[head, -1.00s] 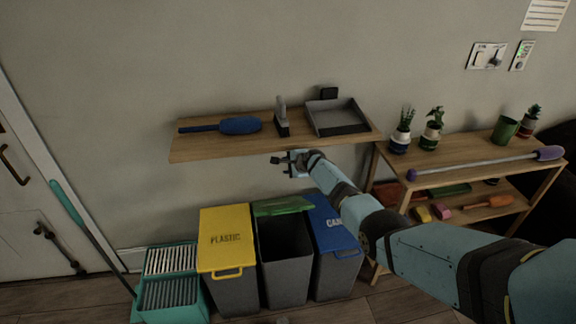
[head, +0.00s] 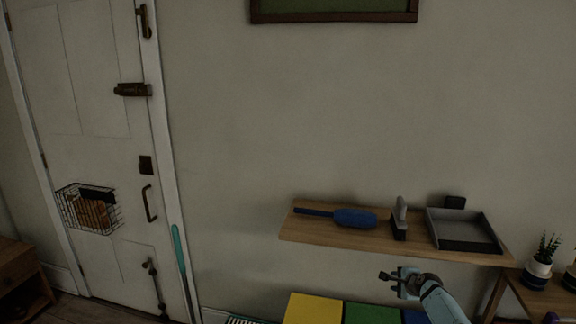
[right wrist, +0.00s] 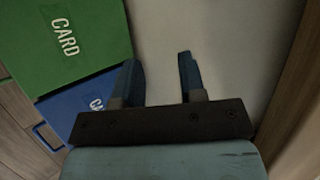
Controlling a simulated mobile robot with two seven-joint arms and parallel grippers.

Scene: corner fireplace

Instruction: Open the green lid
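The green lid (head: 370,313) shows at the bottom edge of the head view, between the yellow lid and the blue lid. Only its rear part is in frame there, and it looks level with the yellow lid. In the right wrist view the green lid (right wrist: 72,45), lettered "CARD", fills the upper left, its front edge partly cropped. Its bin is hidden, so I cannot tell whether it is fully shut. My right gripper (head: 388,278) is above and behind the lid, below the shelf. In the wrist view its fingers (right wrist: 158,72) are apart and empty. My left gripper is out of view.
The yellow lid (head: 312,309) and blue lid (right wrist: 85,115) flank the green one. A wooden wall shelf (head: 385,245) with a blue duster (head: 355,218), brush and dustpan (head: 462,228) hangs just above my right gripper. A plant rack stands at right.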

